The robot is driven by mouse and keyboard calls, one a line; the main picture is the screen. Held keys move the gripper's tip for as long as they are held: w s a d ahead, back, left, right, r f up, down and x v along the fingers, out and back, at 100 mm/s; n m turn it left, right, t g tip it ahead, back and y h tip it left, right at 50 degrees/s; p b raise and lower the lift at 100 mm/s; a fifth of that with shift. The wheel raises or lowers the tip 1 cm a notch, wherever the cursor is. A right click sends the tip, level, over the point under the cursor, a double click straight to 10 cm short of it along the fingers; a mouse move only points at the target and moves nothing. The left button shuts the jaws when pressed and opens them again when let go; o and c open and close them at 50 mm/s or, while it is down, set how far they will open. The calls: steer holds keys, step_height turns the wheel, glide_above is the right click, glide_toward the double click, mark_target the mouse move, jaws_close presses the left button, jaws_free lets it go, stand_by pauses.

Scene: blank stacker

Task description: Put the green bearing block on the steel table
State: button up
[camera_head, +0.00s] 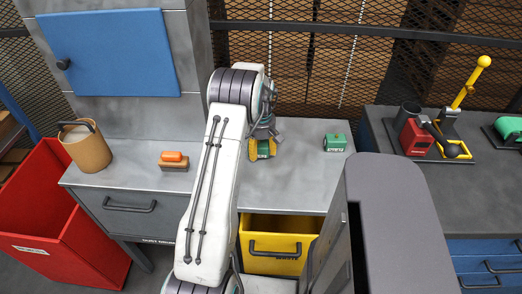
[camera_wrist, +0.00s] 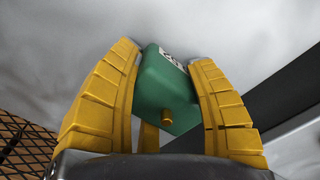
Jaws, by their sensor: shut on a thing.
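My gripper (camera_head: 258,157) is over the grey steel table (camera_head: 295,190), left of its middle. Its yellow fingers are shut on a green bearing block (camera_head: 265,147). In the wrist view the block (camera_wrist: 160,90) sits tilted between the two fingers (camera_wrist: 164,62), with a white label at its far end and a small brass pin facing me. The grey surface lies close beyond it; I cannot tell whether the block touches it. A second green block (camera_head: 335,143) with a white label stands on the table to the right.
An orange-topped brush (camera_head: 174,160) and a tan bucket (camera_head: 86,148) stand on the table's left part. A yellow drawer (camera_head: 270,264) is open below the front edge. A red bin (camera_head: 55,225) stands at left. A dark bench (camera_head: 450,195) at right holds a yellow-levered press (camera_head: 450,120).

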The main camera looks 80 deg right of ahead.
mark_target(261, 143)
steer(key=shift+f, duration=0.15)
steer(key=shift+f, duration=0.15)
steer(key=o, duration=1.2)
step_height(261, 143, up, 12)
steer(key=shift+r, duration=0.1)
